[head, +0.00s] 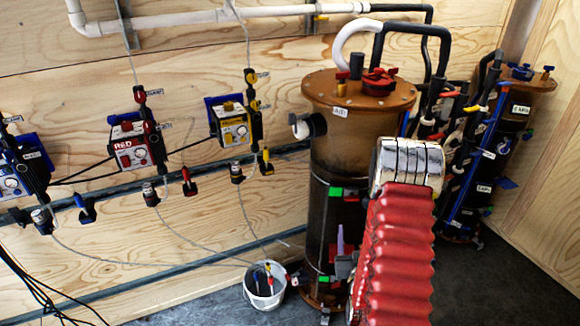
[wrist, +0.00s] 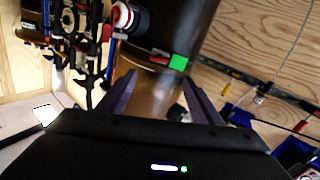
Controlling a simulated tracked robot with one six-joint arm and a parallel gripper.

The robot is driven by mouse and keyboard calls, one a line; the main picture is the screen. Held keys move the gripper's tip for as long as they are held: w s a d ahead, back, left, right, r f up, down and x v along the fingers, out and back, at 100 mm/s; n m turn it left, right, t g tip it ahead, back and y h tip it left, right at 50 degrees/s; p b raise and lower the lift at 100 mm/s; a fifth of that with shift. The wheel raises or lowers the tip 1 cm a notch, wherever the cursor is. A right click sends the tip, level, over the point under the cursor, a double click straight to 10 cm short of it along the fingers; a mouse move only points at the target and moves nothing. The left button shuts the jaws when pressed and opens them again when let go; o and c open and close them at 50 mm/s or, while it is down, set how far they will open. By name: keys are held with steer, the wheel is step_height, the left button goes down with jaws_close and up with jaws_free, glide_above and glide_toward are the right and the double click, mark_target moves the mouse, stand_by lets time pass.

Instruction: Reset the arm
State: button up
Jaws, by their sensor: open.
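My arm shows in the head view as a red ribbed sleeve with a silver band, raised in front of the large dark filter cylinder (head: 335,160). My gripper (wrist: 158,78) is open in the wrist view, its two dark purple fingers apart with nothing held between them. The brown filter cylinder (wrist: 150,95) shows behind and between the fingers; I cannot tell the exact gap. A green tag (wrist: 178,62) is on the cylinder near the fingers. In the head view the gripper is mostly hidden behind the sleeve; a small purple piece beside it may be a finger.
Blue, red (head: 131,148) and yellow (head: 232,124) pumps hang on the wooden wall at left. A white bucket (head: 264,286) with tubes stands on the floor left of the cylinder. Another filter (head: 508,125) with pipes stands at right. Grey floor (head: 510,290) is clear at lower right.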

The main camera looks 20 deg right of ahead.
steer(key=shift+f, duration=0.1)
steer(key=s+a+f+g+y, duration=0.25)
steer(key=f+g, duration=0.35)
steer(key=f, duration=0.7)
steer(key=s+a+g+y, duration=0.3)
steer(key=s+g, duration=0.1)
steer(key=s+a+r+n+y, duration=0.1)
steer(key=s+a+r, duration=0.3)
steer(key=a+r, duration=0.3)
steer(key=s+a+r+n+y, duration=0.1)
steer(key=s+a+r, duration=0.3)
steer(key=r, duration=1.3)
steer(key=s+a+r+n+y, duration=0.1)
steer(key=s+a+r, duration=0.3)
steer(key=a+r, duration=0.8)
steer(key=shift+r+n, duration=0.3)
steer(key=shift+r, duration=0.1)
steer(key=shift+s, duration=0.1)
